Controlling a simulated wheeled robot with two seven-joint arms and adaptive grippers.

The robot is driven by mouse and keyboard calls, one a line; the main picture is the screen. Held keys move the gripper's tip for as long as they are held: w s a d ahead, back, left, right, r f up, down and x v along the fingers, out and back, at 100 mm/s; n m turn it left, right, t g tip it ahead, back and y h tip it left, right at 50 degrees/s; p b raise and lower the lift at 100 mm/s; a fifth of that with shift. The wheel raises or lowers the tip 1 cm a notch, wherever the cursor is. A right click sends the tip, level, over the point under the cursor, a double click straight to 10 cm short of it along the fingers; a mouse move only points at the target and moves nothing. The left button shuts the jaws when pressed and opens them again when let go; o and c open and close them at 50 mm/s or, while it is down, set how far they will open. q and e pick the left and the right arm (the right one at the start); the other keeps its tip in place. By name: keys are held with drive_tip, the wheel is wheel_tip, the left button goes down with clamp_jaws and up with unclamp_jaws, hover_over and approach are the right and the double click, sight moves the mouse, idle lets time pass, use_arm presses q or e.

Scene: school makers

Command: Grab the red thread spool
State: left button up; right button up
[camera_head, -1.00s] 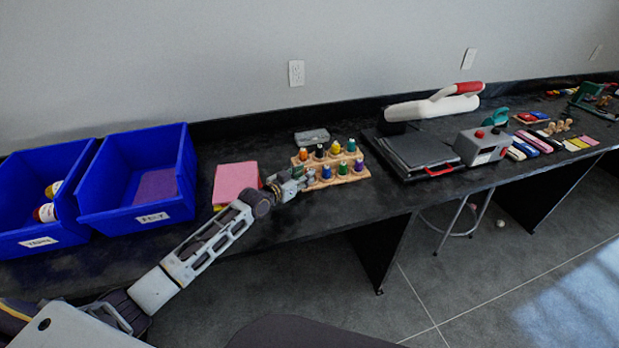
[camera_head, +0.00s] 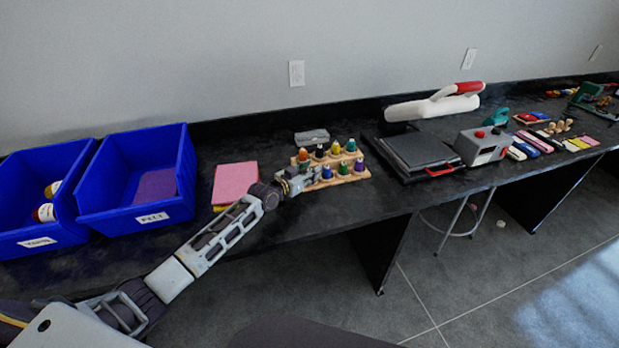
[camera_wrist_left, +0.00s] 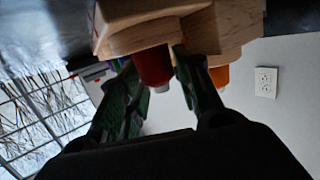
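The red thread spool (camera_wrist_left: 153,68) stands on a wooden rack (camera_wrist_left: 155,35), seen upside down in the left wrist view. In the head view the spool is hidden behind my left gripper (camera_head: 306,181), which is at the front left of the wooden rack (camera_head: 330,180). In the wrist view my left gripper (camera_wrist_left: 156,75) has one finger on each side of the red spool. The fingers look apart; whether they touch the spool I cannot tell. My right gripper is not in view.
Spools in several colours, such as a blue one (camera_head: 326,173) and an orange one (camera_head: 303,155), stand close by on the rack. A grey box (camera_head: 311,136) lies behind it. Pink felt (camera_head: 236,184) and blue bins (camera_head: 137,214) are left, a flat press (camera_head: 418,150) right.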

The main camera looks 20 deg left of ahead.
sight(309, 170)
use_arm(q)
drive_tip(key=c, duration=0.6)
drive_tip(key=shift+o, duration=0.2)
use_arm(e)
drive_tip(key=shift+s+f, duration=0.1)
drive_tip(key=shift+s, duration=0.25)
use_arm(q)
drive_tip(key=shift+r, duration=0.1)
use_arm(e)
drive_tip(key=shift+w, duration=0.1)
use_arm(q)
drive_tip(key=shift+r, duration=0.6)
wheel_tip(309, 170, up, 7)
drive_tip(key=shift+f+p, duration=0.1)
drive_tip(key=shift+p, duration=0.35)
drive_tip(key=shift+r, duration=0.85)
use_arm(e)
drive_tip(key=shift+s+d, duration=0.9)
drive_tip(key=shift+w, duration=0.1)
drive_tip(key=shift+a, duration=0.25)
